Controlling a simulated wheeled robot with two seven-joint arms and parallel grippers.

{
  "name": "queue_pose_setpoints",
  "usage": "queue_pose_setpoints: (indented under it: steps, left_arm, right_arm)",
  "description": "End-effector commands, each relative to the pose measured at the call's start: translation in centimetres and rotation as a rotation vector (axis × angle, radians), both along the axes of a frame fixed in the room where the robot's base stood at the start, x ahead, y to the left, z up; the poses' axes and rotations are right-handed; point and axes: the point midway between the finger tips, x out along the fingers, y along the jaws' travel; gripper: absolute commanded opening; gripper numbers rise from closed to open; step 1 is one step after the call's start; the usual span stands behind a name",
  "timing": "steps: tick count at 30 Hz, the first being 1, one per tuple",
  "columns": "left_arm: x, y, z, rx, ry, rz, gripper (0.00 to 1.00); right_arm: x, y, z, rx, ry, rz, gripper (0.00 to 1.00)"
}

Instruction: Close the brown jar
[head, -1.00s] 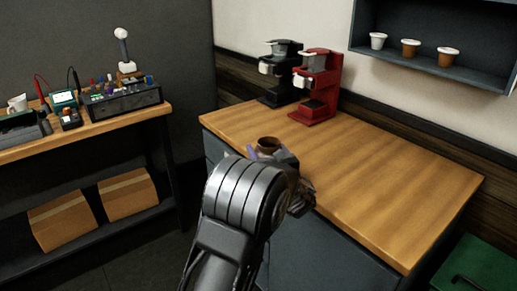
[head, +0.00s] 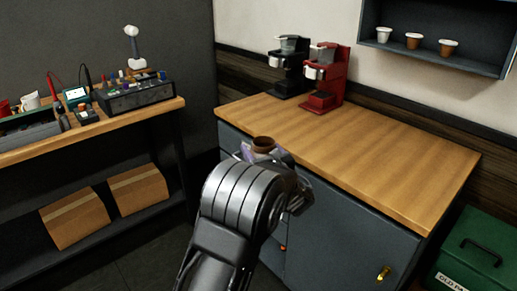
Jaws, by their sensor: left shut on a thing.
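A brown jar (head: 263,145) shows its open round rim just past my left gripper (head: 262,158), near the front left edge of the wooden counter. My left gripper is shut on the jar; its fingers are mostly hidden behind my own arm. The jar's lower body is hidden by the gripper. I see no lid on it. My right gripper is not in view.
The wooden counter (head: 350,150) is mostly clear. A black brewer (head: 288,68) and a red brewer (head: 325,78) stand at its back left. A shelf above holds a white cup (head: 384,34) and two brown cups (head: 414,41). A workbench (head: 100,130) with tools stands left; a green box (head: 475,250) sits at lower right.

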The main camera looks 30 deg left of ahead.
Motion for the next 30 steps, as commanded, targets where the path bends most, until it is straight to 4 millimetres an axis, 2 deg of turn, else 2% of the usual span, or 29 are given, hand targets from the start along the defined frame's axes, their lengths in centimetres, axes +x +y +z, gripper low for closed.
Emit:
queue_pose_setpoints:
  steps: [11, 12, 30]
  left_arm:
    - [0.01, 0.04, 0.16, 0.002, -0.003, 0.001, 0.07]
    - [0.01, 0.04, 0.16, 0.002, -0.003, 0.000, 0.69]
    - [0.01, 0.04, 0.16, 0.002, -0.003, 0.001, 0.20]
  right_arm:
    - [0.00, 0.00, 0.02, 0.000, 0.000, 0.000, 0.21]
    - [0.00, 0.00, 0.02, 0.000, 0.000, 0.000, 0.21]
    - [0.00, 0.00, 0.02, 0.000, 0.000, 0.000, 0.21]
